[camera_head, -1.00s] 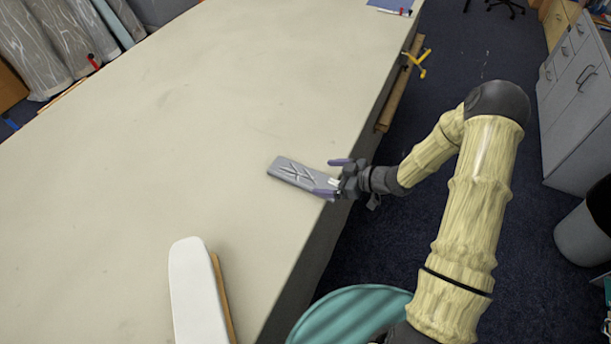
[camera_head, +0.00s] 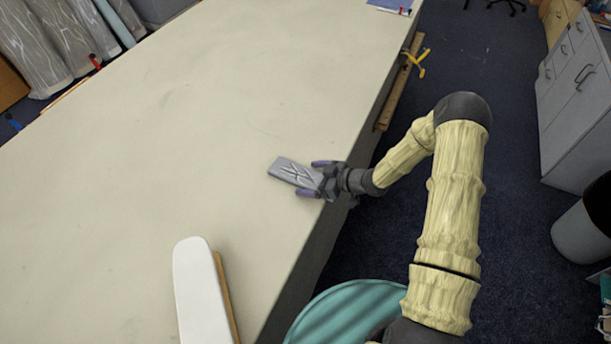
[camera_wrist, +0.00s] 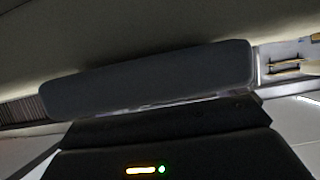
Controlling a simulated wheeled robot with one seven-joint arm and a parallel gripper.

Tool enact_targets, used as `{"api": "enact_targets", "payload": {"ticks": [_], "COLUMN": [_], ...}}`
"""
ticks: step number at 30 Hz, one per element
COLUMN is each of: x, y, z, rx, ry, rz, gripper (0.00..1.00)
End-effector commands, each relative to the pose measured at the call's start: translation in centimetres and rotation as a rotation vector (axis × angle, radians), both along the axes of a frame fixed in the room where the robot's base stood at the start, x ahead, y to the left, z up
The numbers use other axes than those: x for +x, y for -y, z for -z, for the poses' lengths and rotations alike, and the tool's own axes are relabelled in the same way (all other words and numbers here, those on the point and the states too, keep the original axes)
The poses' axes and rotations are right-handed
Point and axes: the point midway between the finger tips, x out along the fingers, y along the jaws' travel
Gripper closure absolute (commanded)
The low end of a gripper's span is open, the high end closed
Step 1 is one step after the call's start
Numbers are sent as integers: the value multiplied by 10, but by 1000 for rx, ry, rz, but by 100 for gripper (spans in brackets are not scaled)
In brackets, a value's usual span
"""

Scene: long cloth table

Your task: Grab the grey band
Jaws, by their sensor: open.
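The grey band (camera_head: 289,171) is a flat grey strip with dark crossed marks, lying on the cloth table near its right edge. My gripper (camera_head: 309,178) is open at the band's right end, with one purple-grey finger on each side of it. The gripper hides the band's right end. In the wrist view a dark rounded bar (camera_wrist: 150,82), probably the band, stretches across the picture just beyond the gripper body. I cannot tell whether the fingers touch the band.
The pale table (camera_head: 190,130) is mostly bare around the band. A white padded board (camera_head: 198,290) stands at the front. A yellow clamp (camera_head: 416,62) is on the table's right side. A teal round seat (camera_head: 350,312) is below the near edge.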

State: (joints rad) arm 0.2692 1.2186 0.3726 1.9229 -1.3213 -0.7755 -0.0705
Motion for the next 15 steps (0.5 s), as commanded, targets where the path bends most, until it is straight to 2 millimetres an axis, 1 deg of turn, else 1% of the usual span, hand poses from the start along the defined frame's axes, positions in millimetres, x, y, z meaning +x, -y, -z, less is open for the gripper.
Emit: {"api": "enact_targets", "payload": {"ticks": [13,14,15], "x": [0,0,0], "y": [1,1,1], "z": [0,0,0], "rx": [0,0,0], "ry": [0,0,0], "rz": [1,1,1], "gripper": [5,7,15]}}
